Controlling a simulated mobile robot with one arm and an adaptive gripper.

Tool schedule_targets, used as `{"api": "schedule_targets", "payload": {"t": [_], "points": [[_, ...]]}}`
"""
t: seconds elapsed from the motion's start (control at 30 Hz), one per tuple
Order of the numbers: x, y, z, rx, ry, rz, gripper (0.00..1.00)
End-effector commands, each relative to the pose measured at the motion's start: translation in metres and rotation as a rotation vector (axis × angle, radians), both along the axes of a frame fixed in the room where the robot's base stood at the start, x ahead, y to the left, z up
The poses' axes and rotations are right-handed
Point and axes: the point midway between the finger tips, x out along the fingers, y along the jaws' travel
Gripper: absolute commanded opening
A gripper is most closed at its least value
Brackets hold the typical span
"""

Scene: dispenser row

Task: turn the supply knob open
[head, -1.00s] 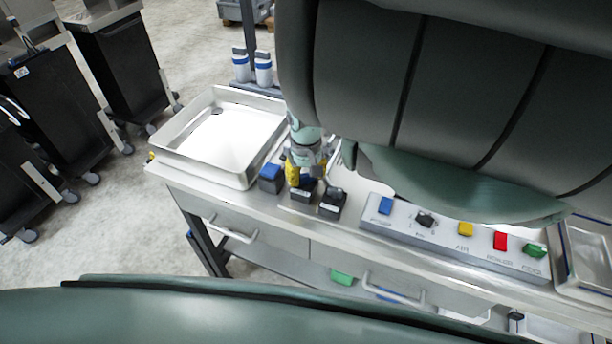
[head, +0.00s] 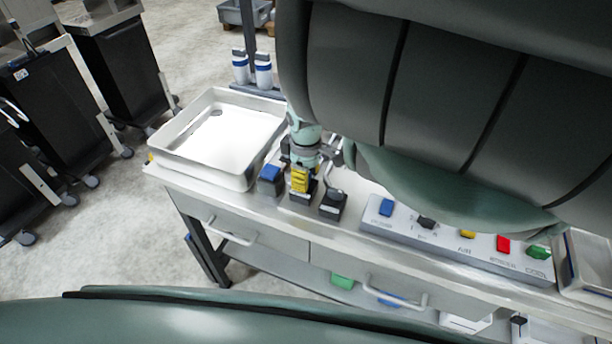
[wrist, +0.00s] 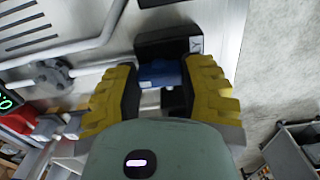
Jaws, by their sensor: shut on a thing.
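A blue knob (wrist: 160,73) on a black base (wrist: 165,42) shows in the wrist view. My gripper (wrist: 162,88) has a yellow-padded finger on either side of the knob and is shut on it. In the head view my gripper (head: 301,180) points down over the middle of three small black units on the bench, and its yellow fingers hide the knob there. The middle unit's black base (head: 303,197) shows just below the fingers. I cannot tell from these frames how far the knob is turned.
A blue-topped unit (head: 270,178) stands close on the left and a black unit with a lever (head: 333,203) close on the right. A white tray (head: 215,140) lies further left. A grey panel with coloured buttons (head: 450,243) is to the right.

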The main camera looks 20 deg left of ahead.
Motion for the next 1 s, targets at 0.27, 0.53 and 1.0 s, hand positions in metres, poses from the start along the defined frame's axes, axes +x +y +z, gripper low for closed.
{"api": "schedule_targets", "payload": {"t": [0.27,0.53,1.0], "points": [[0.0012,0.0000,-0.0003,0.003,-0.003,0.039,0.08],[0.0011,-0.0001,-0.0003,0.002,-0.003,0.041,0.07],[0.0005,-0.0001,0.0002,0.001,-0.001,0.040,0.60]]}}
